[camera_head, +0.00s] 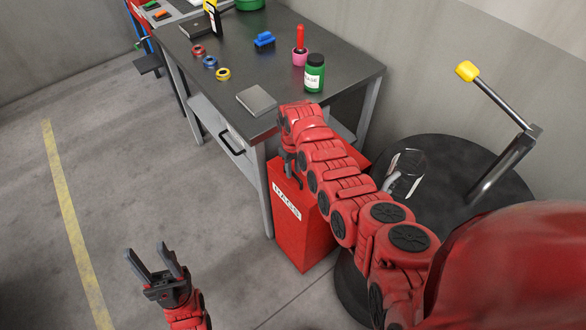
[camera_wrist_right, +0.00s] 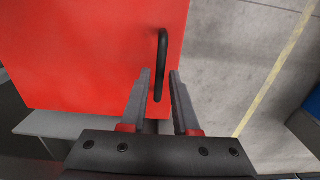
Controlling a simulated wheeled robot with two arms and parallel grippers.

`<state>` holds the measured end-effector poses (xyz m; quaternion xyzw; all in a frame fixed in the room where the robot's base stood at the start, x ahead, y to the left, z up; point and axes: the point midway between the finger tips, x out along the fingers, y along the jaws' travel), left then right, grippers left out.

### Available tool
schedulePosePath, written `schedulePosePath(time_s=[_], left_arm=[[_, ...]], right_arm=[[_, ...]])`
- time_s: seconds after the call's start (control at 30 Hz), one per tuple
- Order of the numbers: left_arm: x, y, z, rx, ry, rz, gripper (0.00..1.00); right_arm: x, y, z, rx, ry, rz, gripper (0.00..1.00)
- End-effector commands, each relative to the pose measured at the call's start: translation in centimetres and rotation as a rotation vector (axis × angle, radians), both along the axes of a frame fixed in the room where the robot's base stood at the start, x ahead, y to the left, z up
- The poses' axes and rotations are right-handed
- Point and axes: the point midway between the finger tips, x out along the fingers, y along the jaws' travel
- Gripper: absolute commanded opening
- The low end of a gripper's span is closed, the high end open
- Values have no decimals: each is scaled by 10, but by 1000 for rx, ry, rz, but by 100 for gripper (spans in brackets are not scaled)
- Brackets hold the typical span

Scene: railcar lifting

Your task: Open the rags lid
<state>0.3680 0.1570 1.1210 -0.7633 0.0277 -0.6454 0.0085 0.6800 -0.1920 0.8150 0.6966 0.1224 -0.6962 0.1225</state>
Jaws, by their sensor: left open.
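The red rags bin (camera_head: 302,242) with a white RAGS label stands on the floor beside the workbench, its top partly hidden by my right arm. In the right wrist view its red lid (camera_wrist_right: 95,55) looks shut and carries a black bar handle (camera_wrist_right: 162,50) near its edge. My right gripper (camera_head: 290,175) points down over the bin. In the wrist view (camera_wrist_right: 160,76) its fingers are open, with the near end of the handle between them and small gaps at the sides. My left gripper (camera_head: 146,247) is open and empty above the floor, left of the bin.
The dark workbench (camera_head: 235,75) holds a green jar (camera_head: 315,73), tape rolls and a grey box (camera_head: 257,100). A black round drum (camera_head: 450,165) with a yellow-knobbed lever (camera_head: 467,71) stands right of the bin. Floor on the left is clear.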

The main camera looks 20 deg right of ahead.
Motion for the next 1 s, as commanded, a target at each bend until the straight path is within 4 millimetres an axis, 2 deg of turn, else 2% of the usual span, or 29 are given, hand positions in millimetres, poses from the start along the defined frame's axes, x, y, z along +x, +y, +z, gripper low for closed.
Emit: schedulePosePath(time_s=[0.03, 0.13, 1.0], left_arm=[[0, 0, 0, 0, 0, 0, 50], [0, 0, 0, 0, 0, 0, 50], [0, 0, 0, 0, 0, 0, 50]], right_arm=[[0, 0, 0, 0, 0, 0, 18], [0, 0, 0, 0, 0, 0, 0], [0, 0, 0, -1, 2, 0, 0]])
